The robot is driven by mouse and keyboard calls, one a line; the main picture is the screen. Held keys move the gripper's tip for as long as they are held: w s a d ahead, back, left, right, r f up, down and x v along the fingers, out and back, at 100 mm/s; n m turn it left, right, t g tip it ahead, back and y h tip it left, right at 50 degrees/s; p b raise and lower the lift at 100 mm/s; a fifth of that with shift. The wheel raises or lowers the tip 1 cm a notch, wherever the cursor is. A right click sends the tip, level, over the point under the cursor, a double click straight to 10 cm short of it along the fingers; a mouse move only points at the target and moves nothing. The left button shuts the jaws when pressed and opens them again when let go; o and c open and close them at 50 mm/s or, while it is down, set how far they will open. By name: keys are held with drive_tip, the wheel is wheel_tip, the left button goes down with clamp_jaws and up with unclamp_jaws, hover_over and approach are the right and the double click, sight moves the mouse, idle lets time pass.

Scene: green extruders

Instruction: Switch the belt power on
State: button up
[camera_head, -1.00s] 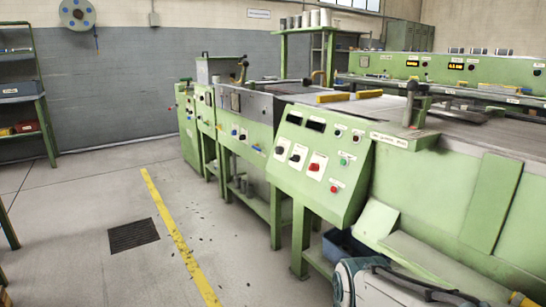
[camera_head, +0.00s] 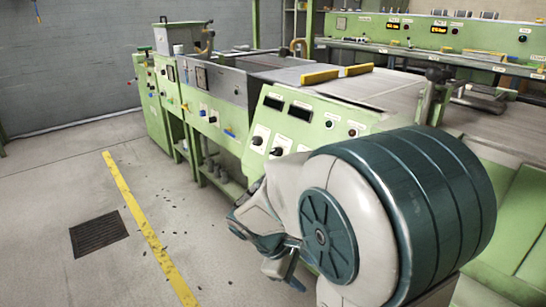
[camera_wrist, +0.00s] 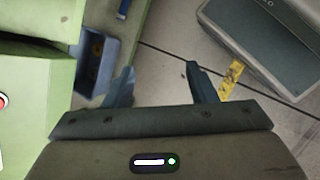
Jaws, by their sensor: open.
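The green control panel (camera_head: 285,125) is on the front of the extruder line in the head view. It has dark displays, black rotary switches (camera_head: 257,141) on white plates, and small buttons. My arm covers its lower right part. Labels are too small to read, so I cannot tell which control is the belt power. In the wrist view a red control (camera_wrist: 3,101) on a white plate is cut off at the left edge, on a green face. My gripper (camera_wrist: 160,77) is open and empty, with floor between its fingers, to the right of that green face.
A blue bin (camera_wrist: 106,76) lies by the green machine, left of my fingers. A yellow floor line (camera_head: 140,220) and a dark floor grate (camera_head: 98,233) lie left in the head view. Yellow bars (camera_head: 320,77) rest on the belt machine.

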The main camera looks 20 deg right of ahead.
drive_tip(key=w+a+r+n+t+h+p, duration=0.1)
drive_tip(key=w+r+n+t+h+p, duration=0.3)
drive_tip(key=w+n, duration=0.5)
drive_tip(key=w+a+r+n+t+h+p, duration=0.1)
drive_tip(key=w+r+n+t+h+p, duration=0.1)
drive_tip(key=w+r+n+t+h, duration=0.75)
drive_tip(key=w+d+f+g+y+b, duration=0.1)
drive_tip(key=w+d, duration=0.2)
drive_tip(key=d, duration=0.1)
drive_tip(key=w+d+f+m+g+y+b, duration=0.1)
drive_tip(key=w+d+f, duration=0.1)
drive_tip(key=d, duration=0.2)
drive_tip(key=w+d+f+g+y+b, duration=0.1)
drive_tip(key=w+d+g+b, duration=0.1)
drive_tip(key=w+d, duration=0.1)
drive_tip(key=shift+w+d+f+m+y, duration=0.15)
drive_tip(key=shift+w+d+m+y, duration=0.2)
drive_tip(key=shift+d, duration=0.2)
drive_tip(key=c, duration=1)
